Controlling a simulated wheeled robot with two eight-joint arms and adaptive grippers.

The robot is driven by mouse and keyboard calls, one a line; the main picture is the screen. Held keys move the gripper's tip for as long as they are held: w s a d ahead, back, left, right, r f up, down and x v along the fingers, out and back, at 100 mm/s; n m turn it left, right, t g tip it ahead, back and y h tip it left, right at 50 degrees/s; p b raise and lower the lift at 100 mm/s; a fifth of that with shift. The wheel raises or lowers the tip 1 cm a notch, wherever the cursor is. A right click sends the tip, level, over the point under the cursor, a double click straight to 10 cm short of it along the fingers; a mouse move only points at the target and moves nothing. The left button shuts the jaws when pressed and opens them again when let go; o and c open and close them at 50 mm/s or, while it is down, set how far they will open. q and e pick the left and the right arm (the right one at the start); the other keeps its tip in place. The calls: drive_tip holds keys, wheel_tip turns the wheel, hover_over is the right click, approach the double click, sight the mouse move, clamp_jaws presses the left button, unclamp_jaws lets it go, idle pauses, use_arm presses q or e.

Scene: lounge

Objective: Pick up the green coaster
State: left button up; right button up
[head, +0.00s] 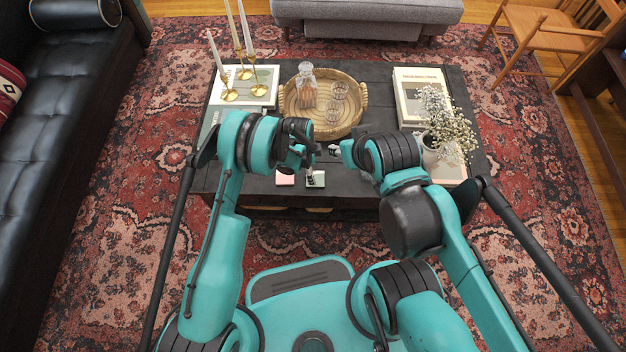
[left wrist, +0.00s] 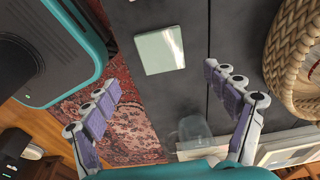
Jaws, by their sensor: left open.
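The green coaster (head: 317,182) is a small, pale square lying flat near the front edge of the dark coffee table (head: 355,190). In the left wrist view the whole coaster (left wrist: 160,50) shows, beyond the spread fingertips and roughly centred between them. My left gripper (head: 309,170) is open and empty, above the table by the coaster; its fingers also frame the left wrist view (left wrist: 161,80). In the head view it partly covers the coaster. My right gripper (head: 335,150) hangs over the table just to the right; its finger opening is unclear.
A pink coaster (head: 286,180) lies left of the green one. Behind is a wicker tray (head: 355,92) with a decanter (head: 306,85) and glasses. Candlesticks (head: 245,75) stand at left. Books (head: 418,80) and a flower vase (head: 440,150) are at right.

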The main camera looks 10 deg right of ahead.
sight(315, 176)
use_arm(q)
drive_tip(key=f+b, duration=0.1)
drive_tip(key=f, duration=0.1)
drive_tip(key=f+b, duration=0.1)
drive_tip(key=f, duration=0.2)
drive_tip(key=f+b, duration=0.1)
drive_tip(key=f, duration=0.1)
drive_tip(key=shift+w+d+f+b, duration=0.1)
drive_tip(key=shift+d+f+b, duration=0.05)
drive_tip(key=shift+d+b, duration=0.2)
drive_tip(key=c, duration=1.4)
